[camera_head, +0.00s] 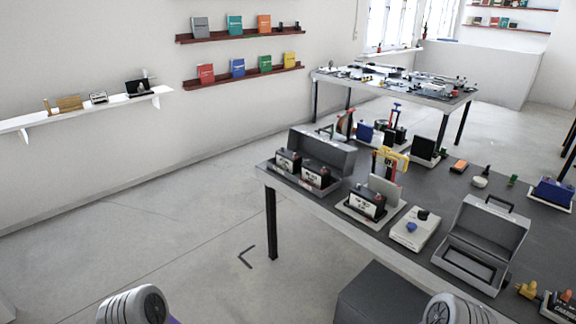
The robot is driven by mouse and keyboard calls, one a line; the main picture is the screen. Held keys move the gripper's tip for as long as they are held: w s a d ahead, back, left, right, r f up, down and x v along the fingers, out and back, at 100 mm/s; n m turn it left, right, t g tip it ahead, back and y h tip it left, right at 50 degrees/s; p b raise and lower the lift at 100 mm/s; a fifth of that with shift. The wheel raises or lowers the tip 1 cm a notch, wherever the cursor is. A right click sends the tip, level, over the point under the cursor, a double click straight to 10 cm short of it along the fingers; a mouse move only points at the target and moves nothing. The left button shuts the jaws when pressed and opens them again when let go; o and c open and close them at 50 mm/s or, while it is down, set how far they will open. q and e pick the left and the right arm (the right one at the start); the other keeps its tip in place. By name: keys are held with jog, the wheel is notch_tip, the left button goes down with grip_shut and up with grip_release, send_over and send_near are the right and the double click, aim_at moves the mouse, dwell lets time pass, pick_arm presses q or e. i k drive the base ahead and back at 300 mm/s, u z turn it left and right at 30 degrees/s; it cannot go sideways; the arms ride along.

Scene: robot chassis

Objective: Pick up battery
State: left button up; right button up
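A third similar black battery (366,204) stands on a light tray nearer the table's front edge. Another one at the lower right corner is cut off by the frame. Neither gripper shows; only rounded grey parts of my arms appear at the bottom edge.
The dark table (432,187) also holds a white device (414,229) with knobs, an open, empty grey case (484,246), a yellow tool (391,160) and a blue item (552,192). A dark box (378,296) stands below its front edge. The floor to the left is clear.

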aim_at(317, 175)
jog(key=z, duration=0.1)
jog(key=i, duration=1.8)
jog(key=u, duration=0.45)
jog(key=i, duration=0.4)
jog(key=u, duration=0.15)
